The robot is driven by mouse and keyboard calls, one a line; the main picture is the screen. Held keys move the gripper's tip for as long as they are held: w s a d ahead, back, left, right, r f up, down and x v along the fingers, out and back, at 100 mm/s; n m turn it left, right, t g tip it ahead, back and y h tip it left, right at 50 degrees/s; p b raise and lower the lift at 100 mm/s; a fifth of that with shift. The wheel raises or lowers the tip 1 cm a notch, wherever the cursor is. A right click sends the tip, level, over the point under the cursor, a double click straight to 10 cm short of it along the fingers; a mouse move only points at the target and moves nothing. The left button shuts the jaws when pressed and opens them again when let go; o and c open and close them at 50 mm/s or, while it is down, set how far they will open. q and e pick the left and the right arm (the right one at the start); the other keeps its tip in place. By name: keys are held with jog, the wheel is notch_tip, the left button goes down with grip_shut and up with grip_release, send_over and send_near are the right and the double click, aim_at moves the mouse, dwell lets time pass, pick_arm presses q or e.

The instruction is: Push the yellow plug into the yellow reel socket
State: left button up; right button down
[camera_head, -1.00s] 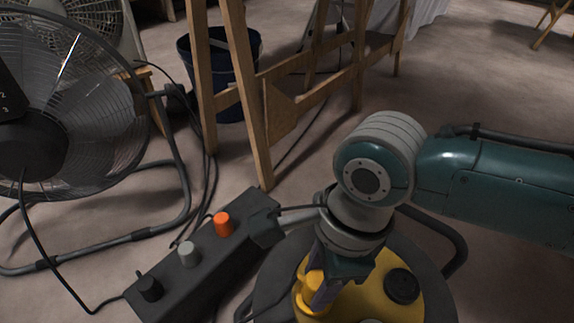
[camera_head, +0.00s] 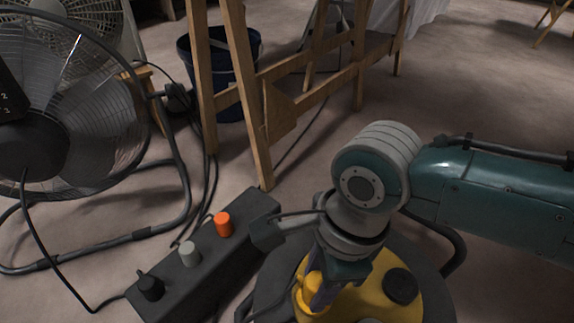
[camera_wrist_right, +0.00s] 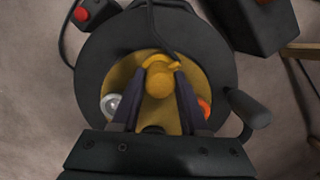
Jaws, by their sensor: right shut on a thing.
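The yellow plug (camera_head: 307,296) is at the yellow face (camera_head: 372,300) of the cable reel, near its left part in the head view. My right gripper (camera_head: 320,296) points down over the reel and is shut on the plug. In the right wrist view the plug (camera_wrist_right: 158,80) sits between the two dark fingers of the gripper (camera_wrist_right: 161,75), with the yellow face (camera_wrist_right: 139,63) behind it. The socket under the plug is hidden, so I cannot tell how deep the plug sits. My left gripper is not in view.
A black box (camera_head: 212,262) with orange, grey and black knobs lies left of the reel. The reel has a dark rim (camera_wrist_right: 98,62). A floor fan (camera_head: 70,110), wooden trestle (camera_head: 232,60) and dark bucket (camera_head: 230,105) stand behind.

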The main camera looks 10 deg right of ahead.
jog(key=shift+f, duration=0.3)
jog(key=shift+c, duration=1.7)
grip_release()
jog(key=r+p, duration=0.3)
jog(key=d+r+p, duration=0.1)
jog(key=r+p, duration=0.1)
jog(key=r, duration=0.1)
jog(key=r+p, duration=0.3)
jog(key=r, duration=0.1)
jog(key=shift+s+d+p, duration=0.1)
jog(key=shift+d+p, duration=0.15)
jog(key=shift+p, duration=0.1)
